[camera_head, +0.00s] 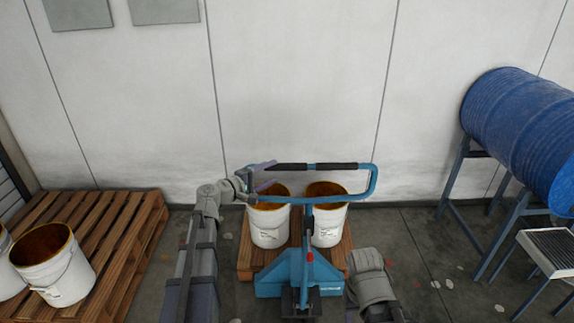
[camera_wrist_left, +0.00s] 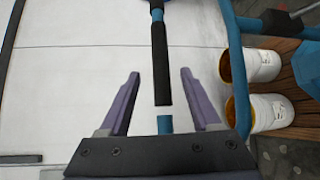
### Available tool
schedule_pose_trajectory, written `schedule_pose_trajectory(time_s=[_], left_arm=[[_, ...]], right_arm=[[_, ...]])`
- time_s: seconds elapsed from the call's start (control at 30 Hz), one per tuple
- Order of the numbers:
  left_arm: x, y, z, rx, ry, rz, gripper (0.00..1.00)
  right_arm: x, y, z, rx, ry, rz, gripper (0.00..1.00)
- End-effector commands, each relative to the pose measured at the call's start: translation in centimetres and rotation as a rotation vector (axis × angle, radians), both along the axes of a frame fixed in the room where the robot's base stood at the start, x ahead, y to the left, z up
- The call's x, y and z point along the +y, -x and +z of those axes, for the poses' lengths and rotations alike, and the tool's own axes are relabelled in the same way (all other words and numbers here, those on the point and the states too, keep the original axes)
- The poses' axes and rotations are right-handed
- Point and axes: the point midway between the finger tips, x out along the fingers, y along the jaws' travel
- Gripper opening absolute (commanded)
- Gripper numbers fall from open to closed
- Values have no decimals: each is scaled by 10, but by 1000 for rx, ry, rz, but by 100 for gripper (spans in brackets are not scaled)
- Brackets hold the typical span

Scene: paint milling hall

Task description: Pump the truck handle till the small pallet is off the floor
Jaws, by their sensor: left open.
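The blue truck handle (camera_head: 372,185) is a loop with black grips on its top bar, standing above the blue pallet truck (camera_head: 275,277). My left gripper (camera_head: 266,176) is open at the left part of the top bar. In the left wrist view the bar (camera_wrist_left: 160,60) runs between the spread fingers of my left gripper (camera_wrist_left: 160,90); I cannot tell how deep it sits. The small wooden pallet (camera_head: 244,262) is behind the truck and carries two white buckets (camera_head: 269,229) (camera_head: 327,227). Its gap to the floor is hidden. My right arm shows at lower right; its gripper is not visible.
A larger wooden pallet (camera_head: 125,235) with white buckets (camera_head: 52,265) is at the left. A blue drum (camera_head: 520,125) lies on a blue stand (camera_head: 455,185) at the right, near a grated tray (camera_head: 550,247). A pale wall (camera_head: 300,80) closes off the back.

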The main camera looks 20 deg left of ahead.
Motion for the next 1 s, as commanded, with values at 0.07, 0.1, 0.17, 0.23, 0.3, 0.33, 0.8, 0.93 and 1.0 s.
schedule_pose_trajectory(time_s=[0.07, 0.1, 0.17, 0.23, 0.3, 0.33, 0.8, 0.93, 1.0], left_arm=[[-5, -11, -3, 0, -1, -2, 64], [-9, -16, -4, 1, -1, -4, 64], [-13, -25, -5, 1, -1, -4, 64], [-19, -35, -7, 1, -2, -4, 64], [-24, -43, -8, 1, -2, -5, 64], [-26, -46, -9, 1, -2, -5, 64], [-37, -63, -11, 2, -3, -3, 64], [-37, -63, -11, 1, -4, -3, 60], [-37, -63, -11, 2, -3, -3, 52]], right_arm=[[0, 0, -3, 0, 0, 0, 50], [0, 0, -4, 0, 0, 0, 50], [0, 0, -5, 0, 0, 0, 50], [0, 0, -6, 0, 0, 0, 50], [0, 0, -8, 0, 0, 0, 50], [0, 0, -8, 0, 0, 0, 50], [0, 0, -10, 0, 0, 0, 50], [0, 0, -10, 0, 0, 0, 50], [0, 0, -10, 0, 0, 0, 50]])
